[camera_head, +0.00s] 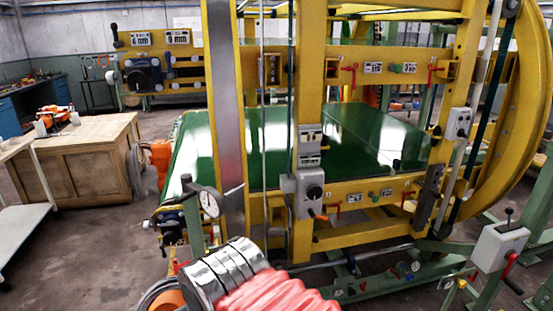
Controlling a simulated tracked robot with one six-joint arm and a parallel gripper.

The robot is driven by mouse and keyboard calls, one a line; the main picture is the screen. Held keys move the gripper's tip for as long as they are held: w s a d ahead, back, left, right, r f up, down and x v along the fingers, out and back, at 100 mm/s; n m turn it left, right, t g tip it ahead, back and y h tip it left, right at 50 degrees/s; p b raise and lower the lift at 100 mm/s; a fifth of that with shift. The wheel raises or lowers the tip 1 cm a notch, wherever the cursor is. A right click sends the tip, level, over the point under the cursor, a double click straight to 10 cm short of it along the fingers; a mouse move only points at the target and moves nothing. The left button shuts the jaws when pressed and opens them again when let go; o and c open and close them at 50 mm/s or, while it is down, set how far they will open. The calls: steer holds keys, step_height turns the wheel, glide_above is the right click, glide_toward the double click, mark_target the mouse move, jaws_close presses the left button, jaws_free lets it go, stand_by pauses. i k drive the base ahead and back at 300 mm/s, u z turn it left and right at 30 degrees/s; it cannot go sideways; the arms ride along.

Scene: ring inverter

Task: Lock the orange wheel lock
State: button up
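I cannot clearly pick out the orange wheel lock. A small orange-tipped lever (318,214) sticks out below a grey control box (308,194) on a yellow post of the ring inverter. The large yellow wheel (518,120) of the machine stands at the right. My arm's red ribbed sleeve and silver segments show at the bottom centre, in front of the machine. My gripper cannot be made out in this view.
A green conveyor bed (270,140) lies inside the yellow frame. Red levers (334,210) line the front rail. A grey box with a red handle (500,246) stands front right. A wooden cabinet (85,160) stands left; the floor between has free room.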

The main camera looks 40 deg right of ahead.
mark_target(310, 212)
steer(key=z, duration=1.05)
steer(key=k, duration=0.3)
steer(key=z, duration=0.45)
steer(key=i, duration=0.5)
